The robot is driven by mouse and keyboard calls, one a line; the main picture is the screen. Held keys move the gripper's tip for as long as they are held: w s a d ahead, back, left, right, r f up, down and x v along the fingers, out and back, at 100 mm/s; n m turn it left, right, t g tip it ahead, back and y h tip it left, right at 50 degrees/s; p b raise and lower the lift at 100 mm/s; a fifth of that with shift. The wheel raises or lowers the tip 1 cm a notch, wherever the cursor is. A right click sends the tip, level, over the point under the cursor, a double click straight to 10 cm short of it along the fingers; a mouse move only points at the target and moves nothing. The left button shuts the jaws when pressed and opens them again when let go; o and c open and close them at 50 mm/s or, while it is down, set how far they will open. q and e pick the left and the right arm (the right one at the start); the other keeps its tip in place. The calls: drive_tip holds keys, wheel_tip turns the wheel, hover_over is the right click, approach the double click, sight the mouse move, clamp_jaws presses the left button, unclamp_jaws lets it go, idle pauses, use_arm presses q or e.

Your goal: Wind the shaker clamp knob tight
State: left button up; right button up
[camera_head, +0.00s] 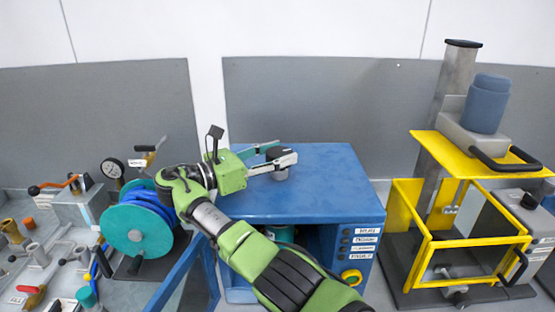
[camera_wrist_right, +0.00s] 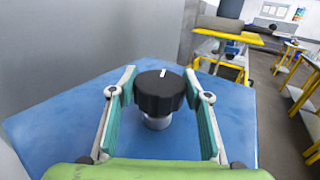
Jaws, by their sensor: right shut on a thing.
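The black clamp knob (camera_head: 277,154) stands on a short silvery stem on the top of the blue shaker cabinet (camera_head: 325,190). My right gripper (camera_head: 284,153) reaches in from the left at knob height, with one finger on either side of the knob, and is shut on it. In the right wrist view the ribbed black knob (camera_wrist_right: 159,92) sits between the green finger pads, near the fingertips. A white mark on its top points away from the palm. The stem shows below the knob. My left gripper is not in view.
The cabinet's blue door (camera_head: 188,278) hangs open at the front left. Labelled controls (camera_head: 360,252) are on its front right. A hose reel (camera_head: 137,232) stands left, and a yellow-framed machine (camera_head: 470,220) right. A grey panel (camera_head: 300,100) is behind.

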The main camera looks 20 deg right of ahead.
sight(278, 152)
drive_tip(key=shift+g, duration=0.3)
idle(0.4)
drive_tip(key=o, duration=1.1)
wheel_tip(278, 152, up, 10)
drive_tip(key=shift+f, duration=0.1)
